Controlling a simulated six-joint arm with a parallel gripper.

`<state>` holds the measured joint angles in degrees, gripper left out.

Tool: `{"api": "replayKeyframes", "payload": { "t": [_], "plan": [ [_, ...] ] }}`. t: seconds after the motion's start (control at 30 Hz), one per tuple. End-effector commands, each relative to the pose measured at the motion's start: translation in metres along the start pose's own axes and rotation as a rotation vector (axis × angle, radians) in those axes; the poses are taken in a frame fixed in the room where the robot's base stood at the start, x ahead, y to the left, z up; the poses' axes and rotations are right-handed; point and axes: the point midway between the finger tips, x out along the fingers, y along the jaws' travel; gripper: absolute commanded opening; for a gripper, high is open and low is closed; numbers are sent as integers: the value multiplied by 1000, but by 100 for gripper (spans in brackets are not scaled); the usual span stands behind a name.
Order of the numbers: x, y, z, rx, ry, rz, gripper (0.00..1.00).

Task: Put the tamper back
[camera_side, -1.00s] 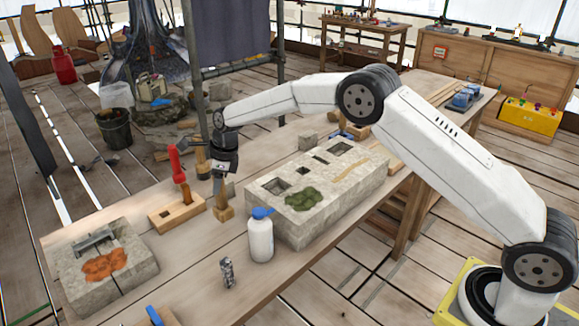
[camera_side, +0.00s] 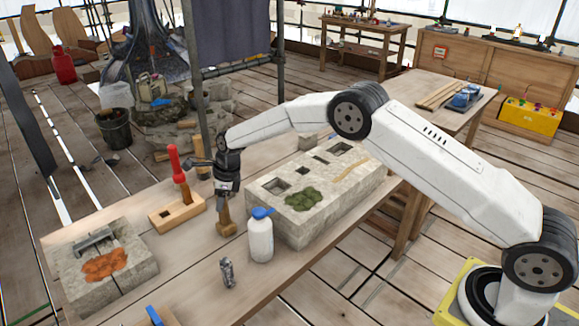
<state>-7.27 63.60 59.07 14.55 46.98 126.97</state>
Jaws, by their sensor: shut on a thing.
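My gripper (camera_side: 228,190) points down and is shut on the tamper (camera_side: 227,226), a wooden tool with a blocky brown foot. Its upper part is hidden by the jaws. The foot is at or just above the table; I cannot tell if it touches. It is left of the white bottle and right of a wooden holder (camera_side: 189,212). The holder has an empty square hole near its left end, and a red-handled tool (camera_side: 174,162) stands upright in it.
A white bottle with a blue cap (camera_side: 260,238) stands close to the right of the tamper. Behind it is a stone block (camera_side: 330,205) with square pockets and a green patch. A stone slab (camera_side: 75,280) with an orange patch lies at left. A small metallic object (camera_side: 227,273) stands in front.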

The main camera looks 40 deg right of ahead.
Motion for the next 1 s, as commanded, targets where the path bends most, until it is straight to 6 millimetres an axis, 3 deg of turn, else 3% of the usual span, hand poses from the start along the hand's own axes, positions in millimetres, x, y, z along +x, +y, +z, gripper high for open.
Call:
{"api": "replayKeyframes", "payload": {
  "t": [0.27,0.3,0.37,0.4,0.77,1.0],
  "plan": [
    [2,0,0,0,-1,-1,0],
    [2,0,-1,0,0,0,56],
    [2,0,-1,0,0,0,75],
    [2,0,-1,0,0,0,78],
    [1,0,0,0,0,0,78],
    [-12,0,0,0,-1,-1,78]
  ]
}}
